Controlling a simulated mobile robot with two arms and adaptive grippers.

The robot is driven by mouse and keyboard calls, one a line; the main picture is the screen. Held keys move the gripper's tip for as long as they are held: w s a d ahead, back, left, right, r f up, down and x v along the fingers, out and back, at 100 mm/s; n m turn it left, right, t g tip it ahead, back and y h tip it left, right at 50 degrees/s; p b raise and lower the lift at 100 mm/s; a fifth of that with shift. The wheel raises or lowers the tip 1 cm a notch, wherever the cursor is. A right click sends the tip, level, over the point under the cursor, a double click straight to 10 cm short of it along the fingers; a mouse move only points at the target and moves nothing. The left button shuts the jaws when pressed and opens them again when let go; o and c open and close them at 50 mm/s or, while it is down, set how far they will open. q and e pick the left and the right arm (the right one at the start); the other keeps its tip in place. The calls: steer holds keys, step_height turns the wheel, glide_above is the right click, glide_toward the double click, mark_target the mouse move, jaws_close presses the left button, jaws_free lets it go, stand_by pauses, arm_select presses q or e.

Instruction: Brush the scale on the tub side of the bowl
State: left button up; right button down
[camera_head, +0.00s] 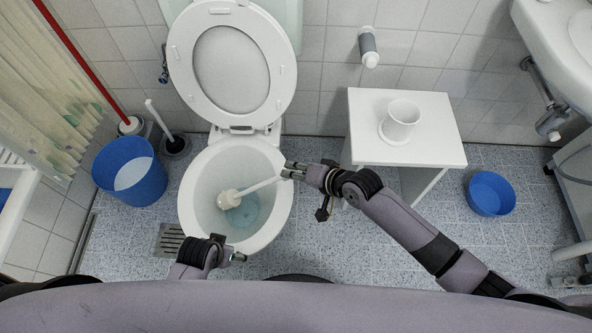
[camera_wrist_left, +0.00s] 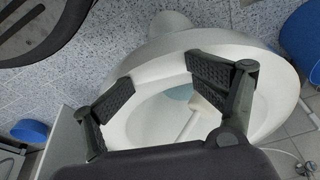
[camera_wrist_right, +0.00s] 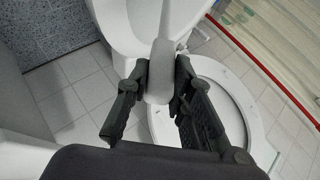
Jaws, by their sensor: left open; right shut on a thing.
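The white toilet bowl (camera_head: 190,215) stands open, with bluish water at its bottom. My right gripper (camera_head: 289,172) is at the bowl's right rim, shut on the handle of the white toilet brush (camera_head: 229,199). The handle slants down to the left, and the brush head is inside the bowl, left of its middle, by the water. I cannot tell if it touches the wall. The brush also shows in the left wrist view (camera_wrist_left: 201,107), its handle in the right wrist view (camera_wrist_right: 166,62). My left gripper (camera_head: 236,257) is open and empty at the bowl's front rim. I cannot make out any scale.
The raised lid and seat (camera_head: 232,68) lean back. On the left are a blue bucket (camera_head: 131,173), a dark brush holder (camera_head: 176,146), a red pole (camera_head: 75,55) and the curtain (camera_head: 45,85). On the right are a white stool (camera_head: 435,140) and a blue basin (camera_head: 490,193).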

steer(key=shift+f, duration=0.1)
arm_select(q)
steer(key=shift+s+d+f+g, duration=0.1)
steer(key=shift+s+f+g, duration=0.05)
steer(key=shift+s+f, duration=0.4)
steer(key=shift+s+d+f+g, duration=0.15)
steer(key=shift+s+f, duration=0.2)
steer(key=shift+f, duration=0.3)
arm_select(e)
steer(key=shift+a, duration=0.1)
arm_select(q)
steer(key=shift+a+f+p, duration=0.15)
steer(key=shift+p, duration=0.2)
steer(key=shift+s+a+f, duration=0.1)
steer(key=shift+s+f, duration=0.2)
steer(key=shift+f, duration=0.45)
arm_select(e)
steer(key=shift+r, duration=0.2)
